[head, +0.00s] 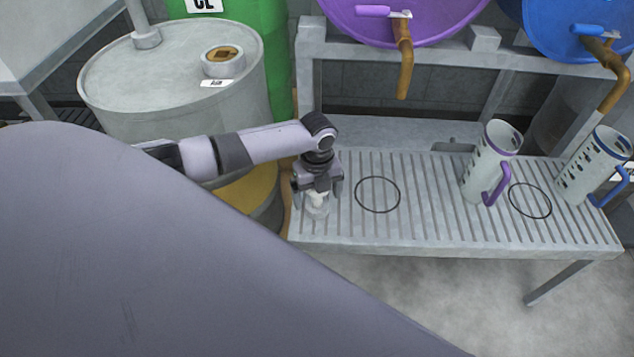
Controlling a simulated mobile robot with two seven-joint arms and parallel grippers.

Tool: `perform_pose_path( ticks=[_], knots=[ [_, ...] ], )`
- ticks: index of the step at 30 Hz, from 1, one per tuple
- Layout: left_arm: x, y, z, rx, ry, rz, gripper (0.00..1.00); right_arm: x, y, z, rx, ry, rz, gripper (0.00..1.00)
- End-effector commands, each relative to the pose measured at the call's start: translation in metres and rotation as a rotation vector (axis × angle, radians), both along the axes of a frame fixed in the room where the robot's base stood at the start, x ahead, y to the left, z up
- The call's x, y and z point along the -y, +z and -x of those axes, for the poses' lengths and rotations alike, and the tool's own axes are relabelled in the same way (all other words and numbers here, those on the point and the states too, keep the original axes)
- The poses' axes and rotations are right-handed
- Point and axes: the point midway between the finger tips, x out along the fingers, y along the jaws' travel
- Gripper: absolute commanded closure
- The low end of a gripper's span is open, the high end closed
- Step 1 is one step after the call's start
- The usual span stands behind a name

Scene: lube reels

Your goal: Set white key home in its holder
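My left gripper (317,190) points down over the left end of the slatted grey bench. A small white piece (317,202), probably the white key, shows right under and between its fingers. A pale round base (316,212) sits on the bench directly below it, likely the holder. The two nearly merge at this size, so I cannot tell whether the piece is seated in the base or above it. The fingers are too small and dark to show whether they grip it. My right gripper is not in view.
Two black rings (377,194) (530,201) mark the slatted bench (430,220). A purple-handled jug (484,165) and a blue-handled jug (590,170) stand at the right. Purple (440,15) and blue (560,30) drums with brown taps hang above. A grey drum (120,90) stands left.

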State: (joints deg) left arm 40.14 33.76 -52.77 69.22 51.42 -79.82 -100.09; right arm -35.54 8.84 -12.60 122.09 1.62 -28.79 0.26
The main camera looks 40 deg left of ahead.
Motion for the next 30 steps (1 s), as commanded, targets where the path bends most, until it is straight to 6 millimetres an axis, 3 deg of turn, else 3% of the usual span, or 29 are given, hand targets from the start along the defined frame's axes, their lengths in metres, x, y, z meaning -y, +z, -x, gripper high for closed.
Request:
perform_pose_path(
  ticks=[11,15,21,30],
  knots=[
    [0.000,-0.001,0.000,-0.001,0.000,-0.001,0.07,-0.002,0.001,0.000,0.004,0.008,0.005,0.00],
    [0.000,0.028,0.000,0.004,-0.002,0.000,0.07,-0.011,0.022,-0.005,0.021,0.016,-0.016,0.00],
    [0.000,0.060,0.000,0.001,-0.001,0.000,0.07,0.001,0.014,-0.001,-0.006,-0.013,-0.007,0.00],
    [0.000,0.072,0.000,0.001,0.000,0.001,0.07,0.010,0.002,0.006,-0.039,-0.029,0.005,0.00]
  ],
)
